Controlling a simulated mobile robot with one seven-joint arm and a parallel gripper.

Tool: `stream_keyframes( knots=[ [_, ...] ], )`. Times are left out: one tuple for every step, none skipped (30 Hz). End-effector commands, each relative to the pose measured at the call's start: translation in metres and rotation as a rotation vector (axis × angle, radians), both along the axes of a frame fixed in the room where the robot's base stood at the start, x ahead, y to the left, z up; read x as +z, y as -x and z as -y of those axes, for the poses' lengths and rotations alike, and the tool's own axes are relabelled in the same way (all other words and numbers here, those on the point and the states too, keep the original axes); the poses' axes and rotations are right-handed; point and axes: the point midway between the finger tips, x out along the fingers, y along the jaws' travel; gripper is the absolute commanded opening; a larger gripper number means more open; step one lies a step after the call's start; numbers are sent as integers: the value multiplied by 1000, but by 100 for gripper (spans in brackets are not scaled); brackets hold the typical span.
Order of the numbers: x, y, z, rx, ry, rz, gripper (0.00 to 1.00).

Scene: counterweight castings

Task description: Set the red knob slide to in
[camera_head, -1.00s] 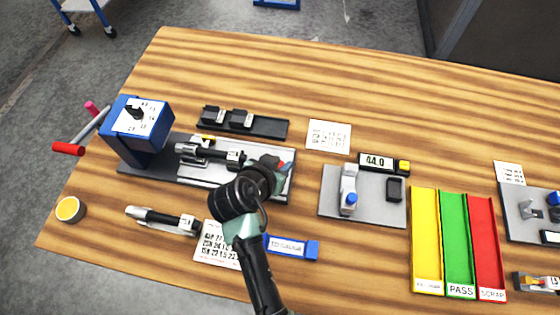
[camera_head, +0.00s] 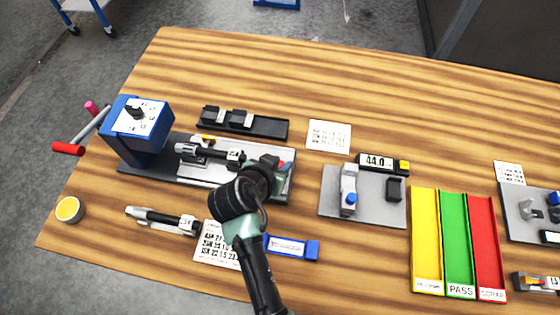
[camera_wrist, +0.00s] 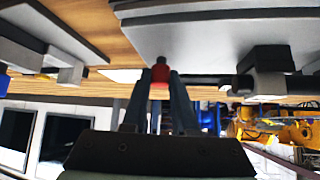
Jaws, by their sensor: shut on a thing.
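The red knob (camera_wrist: 160,74) sits between the two fingertips of my gripper (camera_wrist: 161,80) in the wrist view, and the fingers are shut on it. A dark stem shows just beyond the knob, next to a pale plate edge. In the head view my gripper (camera_head: 277,170) is at the right end of the grey slide plate (camera_head: 222,192) of the blue crank machine (camera_head: 140,132). A bit of red (camera_head: 285,166) shows beside the fingers there. My wrist hides most of the knob and the plate's right end. I cannot tell the slide's exact position.
A dark cylindrical tool (camera_head: 215,153) lies along the machine's bed. A black rack (camera_head: 242,124) stands behind it. A blue tray (camera_head: 310,249) and a printed card (camera_head: 215,243) lie in front. A gauge plate (camera_head: 375,211) is to the right, then yellow, green and red bins (camera_head: 458,240).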

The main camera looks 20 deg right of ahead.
Motion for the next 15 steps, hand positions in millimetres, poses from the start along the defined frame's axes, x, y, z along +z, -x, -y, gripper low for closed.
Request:
stream_keyframes(
  knots=[
    [0, 0, 0, -1, 0, -1, 0],
    [0, 0, 0, 0, 0, -2, 0],
    [-1, -1, -2, 1, 0, -1, 0],
    [-1, -3, -4, 3, -1, -1, 0],
    [-1, -6, -8, 5, 0, 1, 0],
    [-2, -10, -14, 7, -2, 0, 0],
    [-3, -14, -20, 8, -3, 1, 0],
    [-3, -18, -26, 9, -1, 2, 0],
    [-3, -24, -34, 9, -2, 3, 0],
    [-3, -28, -40, 10, -1, 3, 0],
    [-3, -31, -45, 10, -2, 2, 0],
    [-3, -36, -52, 9, -2, 3, 0],
    [-3, -39, -56, 8, -2, 2, 0],
    [-2, -41, -59, 6, -1, 2, 0],
    [-2, -43, -63, 6, -1, 1, 0]
  ],
)
